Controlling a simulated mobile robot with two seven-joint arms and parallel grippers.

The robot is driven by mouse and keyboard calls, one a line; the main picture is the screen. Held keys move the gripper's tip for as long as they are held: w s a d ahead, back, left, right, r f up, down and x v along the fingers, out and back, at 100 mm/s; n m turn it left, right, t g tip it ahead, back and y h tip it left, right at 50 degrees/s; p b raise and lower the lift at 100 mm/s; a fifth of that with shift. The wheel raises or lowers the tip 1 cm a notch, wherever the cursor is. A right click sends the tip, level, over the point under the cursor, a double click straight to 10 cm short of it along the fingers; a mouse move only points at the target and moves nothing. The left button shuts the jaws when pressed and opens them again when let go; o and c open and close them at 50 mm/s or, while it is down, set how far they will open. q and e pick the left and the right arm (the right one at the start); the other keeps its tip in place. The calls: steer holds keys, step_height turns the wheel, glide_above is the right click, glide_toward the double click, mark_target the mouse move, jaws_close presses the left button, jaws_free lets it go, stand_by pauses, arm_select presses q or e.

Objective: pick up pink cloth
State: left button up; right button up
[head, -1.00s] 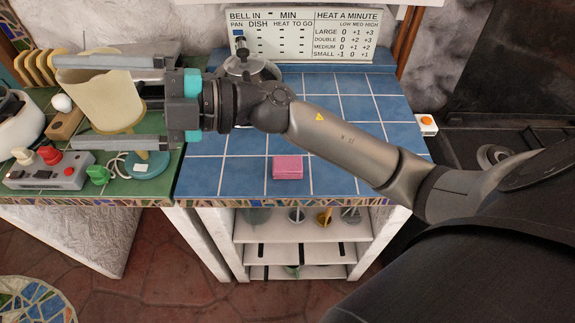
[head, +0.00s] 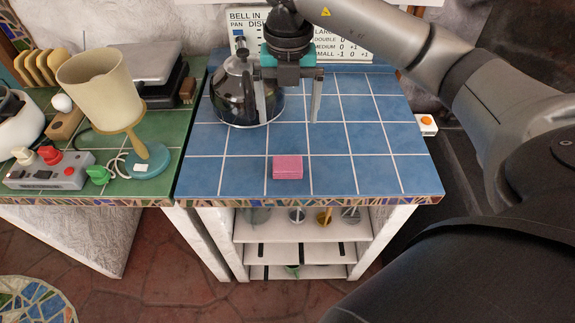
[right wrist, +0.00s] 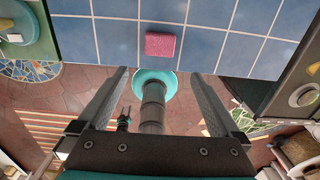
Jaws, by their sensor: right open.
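The pink cloth (head: 288,167) is a small folded block lying flat on the blue tiled counter (head: 370,165), near its front edge. It also shows in the right wrist view (right wrist: 160,45), beyond the fingertips and between their lines. My right gripper (head: 288,118) points down over the back part of the blue counter, behind the cloth and apart from it. Its two fingers are spread and nothing is between them. It also shows in the right wrist view (right wrist: 160,80), open.
A dark kettle (head: 232,95) stands just left of the right gripper's fingers. A sign board (head: 345,48) is behind. The blue counter's right part is clear.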

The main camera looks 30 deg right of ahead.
glide_above(287, 163)
steer(key=f, duration=0.9)
steer(key=shift+s+f+b, duration=0.1)
steer(key=shift+s+b, duration=0.15)
steer(key=shift+b, duration=0.1)
steer(key=shift+w+f, duration=0.2)
steer(key=shift+f, duration=2.7)
steer(key=shift+c, duration=0.2)
steer(key=c, duration=1.2)
step_height(287, 163, up, 20)
steer(key=shift+r+p, duration=0.1)
steer(key=shift+p, duration=0.75)
